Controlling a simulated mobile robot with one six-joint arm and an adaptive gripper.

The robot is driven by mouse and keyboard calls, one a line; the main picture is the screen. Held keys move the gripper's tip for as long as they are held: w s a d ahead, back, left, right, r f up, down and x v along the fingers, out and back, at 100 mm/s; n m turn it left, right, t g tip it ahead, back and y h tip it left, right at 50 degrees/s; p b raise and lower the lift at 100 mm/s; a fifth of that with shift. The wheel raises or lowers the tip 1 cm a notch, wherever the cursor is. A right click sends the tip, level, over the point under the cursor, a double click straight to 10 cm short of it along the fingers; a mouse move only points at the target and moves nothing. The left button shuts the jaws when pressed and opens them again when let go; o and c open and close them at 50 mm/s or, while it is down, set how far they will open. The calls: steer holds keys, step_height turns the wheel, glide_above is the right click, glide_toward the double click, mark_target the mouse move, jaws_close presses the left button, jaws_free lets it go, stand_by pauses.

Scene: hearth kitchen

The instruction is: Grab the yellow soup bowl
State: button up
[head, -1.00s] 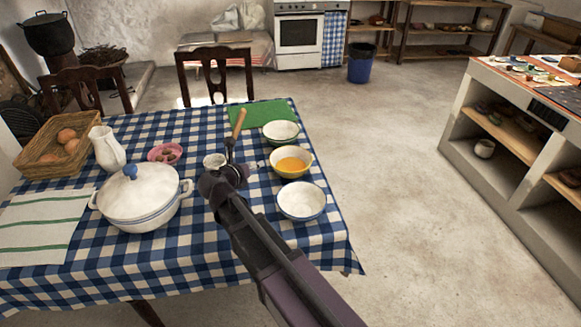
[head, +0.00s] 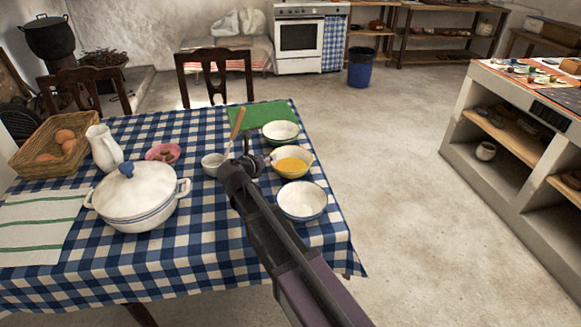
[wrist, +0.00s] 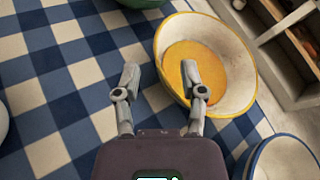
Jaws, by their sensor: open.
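The yellow soup bowl (head: 285,172), pale outside with a yellow-orange inside, stands upright on the checked tablecloth near the table's right edge. It also shows in the wrist view (wrist: 237,88), right of centre. My gripper (head: 256,163) is open and empty, just left of the bowl in the head view. In the wrist view my gripper (wrist: 160,76) has its right fingertip overlapping the bowl's left part and its left fingertip over bare cloth left of the bowl. I cannot tell whether a finger touches the bowl.
A green-rimmed bowl (head: 281,130) stands behind and a blue-rimmed white bowl (head: 302,200) in front. A small white cup (head: 212,164), a lidded pot (head: 136,192) and a pink dish (head: 162,153) are left of my gripper. A green board (head: 258,114) lies behind.

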steer(key=shift+b+x, duration=0.85)
steer(key=shift+x, duration=1.75)
steer(key=shift+r, duration=0.15)
jaws_close()
